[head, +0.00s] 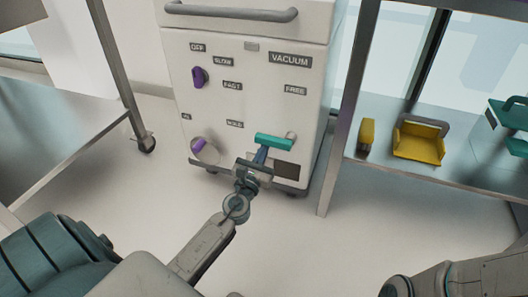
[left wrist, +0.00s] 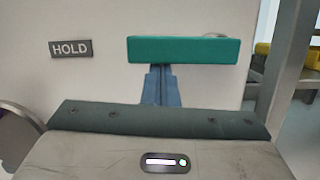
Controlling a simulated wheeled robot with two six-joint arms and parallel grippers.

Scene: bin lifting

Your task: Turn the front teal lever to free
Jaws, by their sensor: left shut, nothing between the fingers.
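The teal lever (head: 273,142) is a bar on the lower right of the white machine's front. It lies nearly level, reaching left from a round hub (head: 292,137) towards the HOLD label (head: 235,124). The FREE label (head: 295,90) is above the hub. In the left wrist view the lever (left wrist: 183,49) spans the upper middle, right of the HOLD label (left wrist: 71,48). My left gripper (head: 261,155) is shut and empty, its blue fingers (left wrist: 160,84) just under the lever. I cannot tell whether they touch it. My right gripper is out of view.
The white machine (head: 240,70) also has a purple knob (head: 200,77) and a purple lever (head: 199,145). A metal table (head: 60,130) stands left. A shelf on the right holds a yellow bin (head: 420,141) and teal bins (head: 510,112). Floor between is clear.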

